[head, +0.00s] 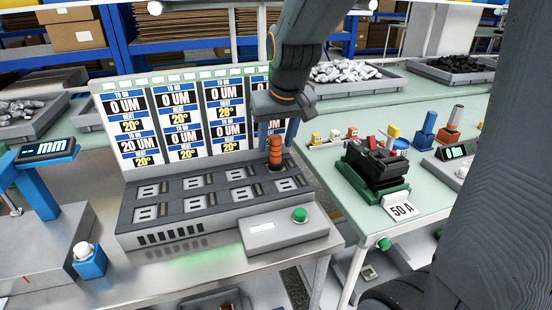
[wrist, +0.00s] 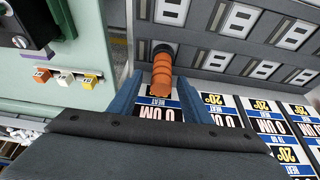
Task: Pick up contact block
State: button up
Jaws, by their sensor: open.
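An orange ribbed upright piece (head: 276,150) with a dark base stands at the back right of the grey slotted test bench (head: 130,226). No label shows whether it is the contact block. My gripper (head: 278,133) is directly above and around it, pointing down. In the wrist view, my open gripper (wrist: 158,85) has its blue fingers on either side of the orange piece (wrist: 162,68), with visible gaps. Small orange, white and yellow blocks (head: 333,136) sit in a row on the right-hand table.
A panel of displays (head: 170,112) stands close behind the bench. A control box with a green button (head: 299,214) is at its front right. A black device on a green base (head: 376,165) stands on the right table by a "50 A" sign (head: 402,209). A gap separates the tables.

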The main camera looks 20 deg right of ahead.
aim_at(274, 150)
jog(key=x, duration=0.4)
jog(key=shift+s+a+f, duration=0.1)
jog(key=shift+s+f, duration=0.05)
grip_shut()
